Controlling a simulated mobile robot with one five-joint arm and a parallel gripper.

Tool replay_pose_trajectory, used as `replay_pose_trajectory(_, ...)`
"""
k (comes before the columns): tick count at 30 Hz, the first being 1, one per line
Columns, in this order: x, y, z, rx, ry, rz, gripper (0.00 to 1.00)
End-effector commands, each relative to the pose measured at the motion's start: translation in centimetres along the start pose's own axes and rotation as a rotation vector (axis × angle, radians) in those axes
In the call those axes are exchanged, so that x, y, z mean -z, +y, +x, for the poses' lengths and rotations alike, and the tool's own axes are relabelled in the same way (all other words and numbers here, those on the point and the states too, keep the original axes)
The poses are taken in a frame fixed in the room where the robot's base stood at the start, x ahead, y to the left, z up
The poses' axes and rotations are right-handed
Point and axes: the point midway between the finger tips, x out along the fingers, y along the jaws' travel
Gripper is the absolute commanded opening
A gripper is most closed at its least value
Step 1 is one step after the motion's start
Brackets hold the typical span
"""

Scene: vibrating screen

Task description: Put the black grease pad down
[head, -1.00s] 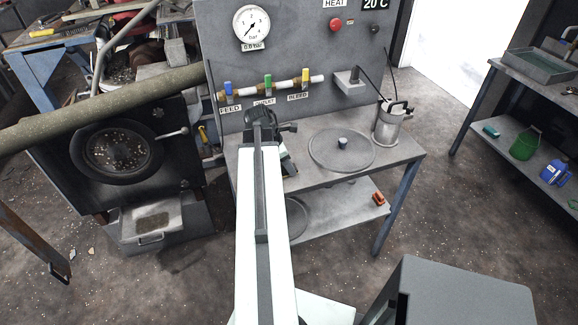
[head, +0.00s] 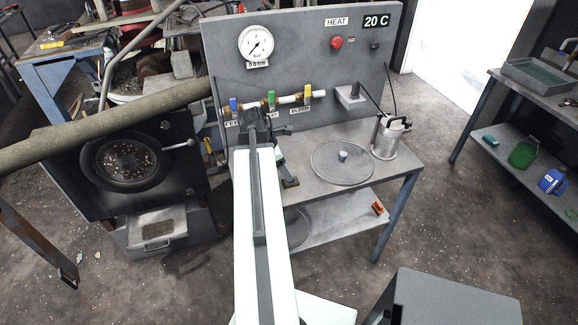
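My gripper (head: 257,124) is dark and at the far end of my white arm, in front of the panel just below the valves, above the bench's left end. My own arm hides much of it, and I cannot tell whether its fingers are open or shut. I cannot make out the black grease pad for certain; dark shapes at the gripper blend together. A small dark item with a yellowish end (head: 290,183) shows on the bench just right of my arm.
The grey bench (head: 375,185) carries a round lid (head: 330,168) with a knob and a metal can (head: 389,138). The panel holds a gauge (head: 257,44) and three valves (head: 271,98). A round dark-rimmed port (head: 125,160) is at left. A shelf unit (head: 520,105) stands at right.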

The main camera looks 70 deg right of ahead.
Motion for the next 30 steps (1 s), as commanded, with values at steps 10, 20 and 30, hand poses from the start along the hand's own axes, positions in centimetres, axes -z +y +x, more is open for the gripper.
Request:
replay_pose_trajectory(10, -0.1, 0.0, -5.8, 0.001, 0.0, 0.001, 0.62)
replay_pose_trajectory(20, 0.9, 0.2, -5.9, -0.005, 0.005, 0.007, 0.62)
replay_pose_trajectory(30, 29.6, -1.7, -16.5, -0.067, 0.218, 0.309, 0.62)
